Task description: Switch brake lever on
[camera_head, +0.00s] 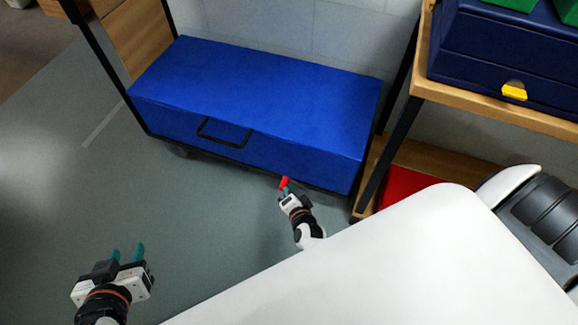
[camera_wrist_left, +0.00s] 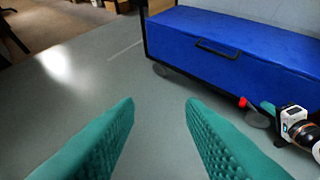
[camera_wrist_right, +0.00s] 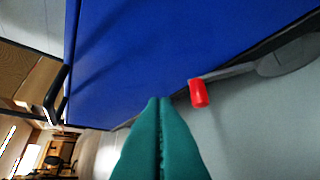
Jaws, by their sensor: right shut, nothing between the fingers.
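The brake lever is a red tab (camera_head: 284,183) at the lower front edge of the blue wheeled box (camera_head: 255,85), near a caster. It also shows in the left wrist view (camera_wrist_left: 242,102). In the right wrist view the red lever (camera_wrist_right: 199,93) sticks out from a grey metal arm by the wheel, just beyond and to the right of the fingertips. My right gripper (camera_head: 286,190) is shut and empty close to the lever; I cannot tell whether it touches it. Its green fingers are pressed together in the right wrist view (camera_wrist_right: 160,105). My left gripper (camera_head: 127,251) is open and empty, low at left over the floor.
The blue box has a black front handle (camera_head: 224,133) and stands in a black frame. A wooden shelf (camera_head: 480,108) with a dark blue case (camera_head: 500,55) stands at right. A white surface (camera_head: 400,265) fills the lower right. The grey floor at left is clear.

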